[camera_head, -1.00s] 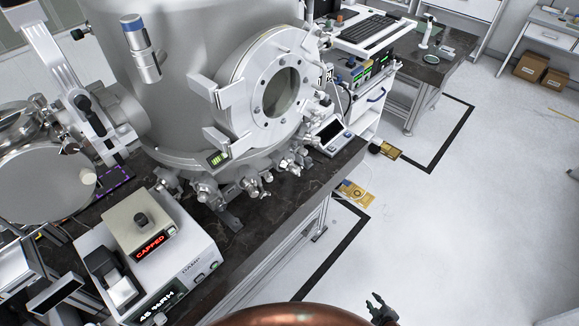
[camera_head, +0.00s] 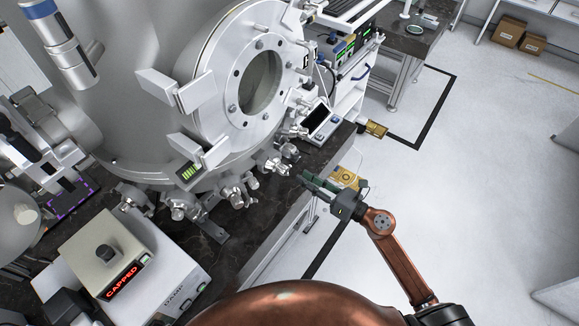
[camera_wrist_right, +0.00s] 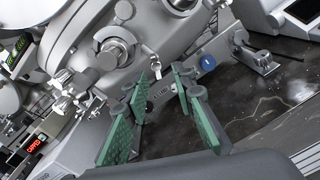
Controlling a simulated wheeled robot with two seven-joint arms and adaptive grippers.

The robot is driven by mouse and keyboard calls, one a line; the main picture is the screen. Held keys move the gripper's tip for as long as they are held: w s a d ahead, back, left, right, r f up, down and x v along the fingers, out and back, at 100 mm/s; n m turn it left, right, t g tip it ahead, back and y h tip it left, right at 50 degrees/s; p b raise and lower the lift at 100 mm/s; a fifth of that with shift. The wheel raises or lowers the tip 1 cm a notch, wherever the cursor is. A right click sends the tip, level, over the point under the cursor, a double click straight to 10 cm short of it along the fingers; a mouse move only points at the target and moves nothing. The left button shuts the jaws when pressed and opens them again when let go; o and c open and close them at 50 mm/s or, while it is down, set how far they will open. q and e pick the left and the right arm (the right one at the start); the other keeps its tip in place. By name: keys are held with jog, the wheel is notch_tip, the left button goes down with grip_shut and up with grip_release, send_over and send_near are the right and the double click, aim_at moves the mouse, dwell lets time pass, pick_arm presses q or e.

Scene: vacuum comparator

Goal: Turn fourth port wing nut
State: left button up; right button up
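The large steel vacuum chamber (camera_head: 140,110) stands on the dark bench. A row of metal port fittings with clamps and wing nuts runs along its lower rim, including one at the left (camera_head: 183,205), one in the middle (camera_head: 235,192) and one toward the right (camera_head: 277,163). I cannot tell which is the fourth port. My right gripper (camera_head: 306,180) is open and empty, just right of the row's right end. In the right wrist view its green-padded fingers (camera_wrist_right: 164,82) stand apart, with a round port fitting (camera_wrist_right: 115,47) beyond them. My left gripper is out of view.
A grey box reading CAPPED (camera_head: 107,255) sits at the bench's left. A small display unit (camera_head: 320,121) lies beyond the ports, close to my right gripper. The dark bench top (camera_head: 262,212) is bare in front of the ports. Open floor (camera_head: 480,200) lies to the right.

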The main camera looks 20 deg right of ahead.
jog(key=x, duration=0.7)
jog(key=shift+s+a+p, duration=0.1)
jog(key=shift+a+p, duration=0.2)
jog(key=shift+a, duration=0.05)
grip_shut()
jog(key=shift+d, duration=0.1)
